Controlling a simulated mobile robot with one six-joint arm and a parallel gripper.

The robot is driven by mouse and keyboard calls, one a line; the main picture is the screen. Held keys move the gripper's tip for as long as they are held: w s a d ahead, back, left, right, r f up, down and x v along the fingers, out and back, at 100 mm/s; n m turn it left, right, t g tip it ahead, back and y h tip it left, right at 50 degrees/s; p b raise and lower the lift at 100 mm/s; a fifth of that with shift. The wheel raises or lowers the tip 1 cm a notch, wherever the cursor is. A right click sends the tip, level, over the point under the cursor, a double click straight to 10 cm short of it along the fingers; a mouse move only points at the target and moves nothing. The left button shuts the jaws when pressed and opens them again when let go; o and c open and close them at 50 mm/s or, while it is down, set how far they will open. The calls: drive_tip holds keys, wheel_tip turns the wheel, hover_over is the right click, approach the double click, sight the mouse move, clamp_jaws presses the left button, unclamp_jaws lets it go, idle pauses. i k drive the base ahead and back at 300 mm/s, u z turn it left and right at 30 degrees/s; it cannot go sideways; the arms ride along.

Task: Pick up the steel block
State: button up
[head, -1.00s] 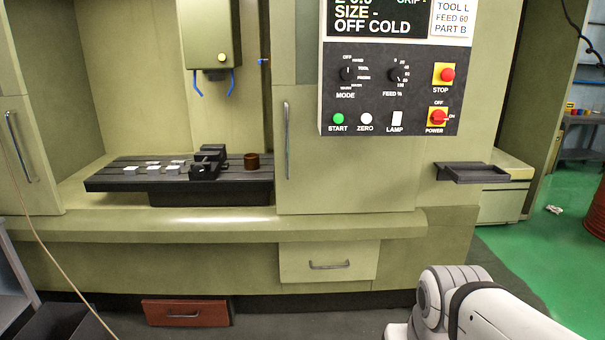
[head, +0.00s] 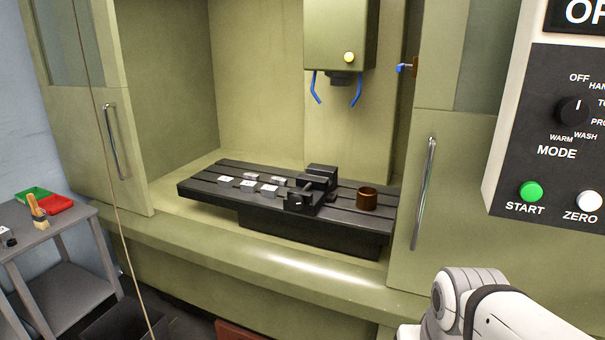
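Several small grey metal blocks with pale tops (head: 268,191) sit in two short rows on the dark slotted machine table (head: 340,221), left of a black vise (head: 312,190). One block (head: 278,181) lies in the back row close to the vise. I cannot tell which of them is the steel block. The vise jaws show, but whether anything is between them is not clear. My gripper is not in view; only a white link of my arm shows at the lower right.
A brown cup (head: 367,199) stands on the table right of the vise. Blue nozzles (head: 355,92) hang from the spindle head (head: 340,35) above. Door panels with handles (head: 422,195) flank the opening. At left, a grey cart (head: 60,237) holds red and green bins and a brush.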

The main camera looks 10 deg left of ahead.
sight(255, 176)
drive_tip(key=u, duration=0.15)
drive_tip(key=i, duration=0.85)
drive_tip(key=u, duration=0.25)
drive_tip(key=k, duration=0.65)
drive_tip(key=u, duration=0.35)
drive_tip(key=i, duration=1.25)
drive_tip(key=u, duration=0.2)
